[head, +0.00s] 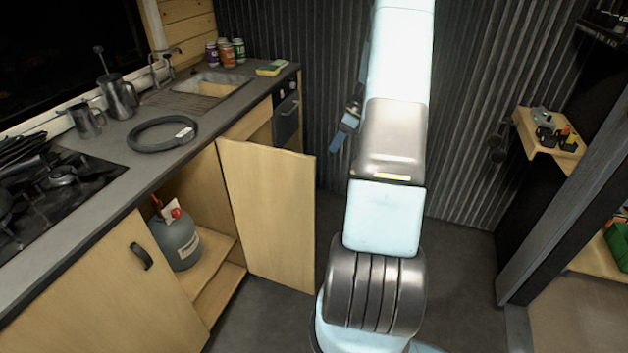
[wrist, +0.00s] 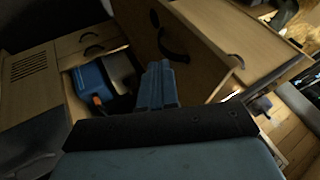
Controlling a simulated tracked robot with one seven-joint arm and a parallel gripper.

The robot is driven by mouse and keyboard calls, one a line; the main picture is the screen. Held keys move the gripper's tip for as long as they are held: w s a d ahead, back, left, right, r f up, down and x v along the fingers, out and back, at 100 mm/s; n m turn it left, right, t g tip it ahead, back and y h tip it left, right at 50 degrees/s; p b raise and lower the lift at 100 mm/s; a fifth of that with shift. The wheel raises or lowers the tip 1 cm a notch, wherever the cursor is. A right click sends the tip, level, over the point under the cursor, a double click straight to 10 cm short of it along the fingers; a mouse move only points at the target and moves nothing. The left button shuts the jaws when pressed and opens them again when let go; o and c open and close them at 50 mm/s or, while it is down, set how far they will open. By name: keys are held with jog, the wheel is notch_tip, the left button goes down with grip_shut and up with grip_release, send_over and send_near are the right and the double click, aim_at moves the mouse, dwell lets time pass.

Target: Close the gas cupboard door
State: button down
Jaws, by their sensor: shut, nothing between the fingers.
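In the head view the gas cupboard door (head: 267,218) stands wide open, sticking out from the counter front. It is a plain pale wood panel, and no handle shows on the face I see. The open gas cupboard (head: 203,252) beside it holds a grey gas bottle (head: 176,239) with a red valve top. In the wrist view my gripper (wrist: 157,85) is shut and empty, its fingers close together. Beyond the fingers are wood panels with dark handles; I cannot tell which panel is the gas cupboard door.
A closed cupboard front (head: 120,285) with a dark handle is left of the opening. The worktop (head: 105,205) carries a hob (head: 55,195), a coiled black hose (head: 160,133) and a sink (head: 212,85). A small shelf (head: 550,135) is on the right. Dark floor lies beside the door.

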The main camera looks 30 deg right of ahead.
jog(key=s+a+f, duration=0.2)
jog(key=a+f, duration=0.6)
jog(key=f, duration=0.1)
jog(key=shift+s+a, duration=0.2)
jog(key=shift+a, duration=0.1)
